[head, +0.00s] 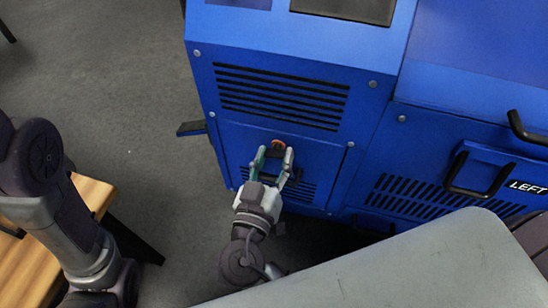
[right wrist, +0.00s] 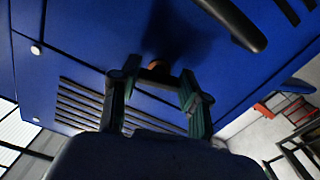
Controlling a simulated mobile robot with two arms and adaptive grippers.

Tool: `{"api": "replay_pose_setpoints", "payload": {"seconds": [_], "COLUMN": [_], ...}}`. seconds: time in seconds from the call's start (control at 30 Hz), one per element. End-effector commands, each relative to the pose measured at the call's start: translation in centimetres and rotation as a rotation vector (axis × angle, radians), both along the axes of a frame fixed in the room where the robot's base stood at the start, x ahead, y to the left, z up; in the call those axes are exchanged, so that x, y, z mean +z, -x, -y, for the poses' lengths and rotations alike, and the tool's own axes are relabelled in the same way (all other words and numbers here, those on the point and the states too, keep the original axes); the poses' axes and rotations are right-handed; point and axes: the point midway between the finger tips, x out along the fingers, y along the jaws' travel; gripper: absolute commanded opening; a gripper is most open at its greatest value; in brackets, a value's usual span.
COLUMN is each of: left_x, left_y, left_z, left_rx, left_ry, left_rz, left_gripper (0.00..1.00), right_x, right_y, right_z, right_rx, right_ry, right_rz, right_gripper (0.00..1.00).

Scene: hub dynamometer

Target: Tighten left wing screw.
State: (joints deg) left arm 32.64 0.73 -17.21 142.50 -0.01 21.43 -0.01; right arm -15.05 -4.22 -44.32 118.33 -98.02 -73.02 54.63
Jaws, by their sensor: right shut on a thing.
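The wing screw (head: 278,144) is a small orange-brown and dark part on the lower front panel of the blue machine (head: 285,60). My right gripper (head: 274,155) reaches up to that panel, with one finger on each side of the screw, and is shut on it. In the right wrist view, the wing screw (right wrist: 157,65) shows as an orange-brown knob with a dark bar between the green fingertips of my right gripper (right wrist: 155,77). The fingers partly hide it. Part of my left arm shows at the left of the head view; its gripper is out of view.
Slotted vents (head: 280,95) lie above the screw. A black handle (head: 480,175) is on the panel marked LEFT at the right. A wooden bench (head: 92,192) stands at the left. Open grey floor (head: 100,80) lies left of the machine.

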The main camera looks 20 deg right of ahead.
Motion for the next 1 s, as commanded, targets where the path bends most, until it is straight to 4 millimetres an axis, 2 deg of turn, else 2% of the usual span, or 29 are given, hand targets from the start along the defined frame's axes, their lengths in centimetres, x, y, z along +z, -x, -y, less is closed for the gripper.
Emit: {"api": "replay_pose_setpoints", "payload": {"seconds": [0.17, 0.2, 0.3, 0.33, 0.63, 0.73, 0.87, 1.0], "left_x": [0.0, 0.0, 0.0, 0.0, -0.1, -0.1, 0.0, 0.0], "left_y": [0.0, 0.0, 0.0, 0.0, 0.0, 0.0, 0.0, 0.0], "left_z": [0.0, 0.0, 0.0, 0.0, -0.1, -0.1, -0.1, 0.0], "left_rx": [0.0, 0.0, -0.001, -0.001, -0.001, -0.001, 0.0, 0.0], "left_ry": [0.0, 0.0, 0.0, 0.0, 0.002, 0.002, 0.001, 0.001], "left_rz": [0.0, 0.0, 0.0, 0.0, 0.0, 0.0, 0.001, 0.001], "left_gripper": [0.65, 0.65, 0.65, 0.65, 0.65, 0.65, 0.65, 0.65], "right_x": [-0.2, -0.2, -0.1, -0.1, -0.1, -0.1, -0.1, -0.2], "right_y": [0.0, 0.0, 0.0, 0.0, 0.1, 0.7, 2.4, 5.0], "right_z": [0.0, 0.0, 0.0, 0.0, -0.1, -0.4, -1.7, -3.4], "right_rx": [-0.002, -0.002, -0.002, -0.001, 0.0, -0.001, 0.002, 0.002], "right_ry": [-0.001, 0.0, 0.001, 0.001, 0.001, 0.001, 0.001, 0.001], "right_rz": [-0.005, -0.005, -0.004, -0.004, -0.002, -0.003, -0.006, -0.007], "right_gripper": [0.11, 0.52, 0.69, 0.71, 0.71, 0.71, 0.71, 0.71]}}
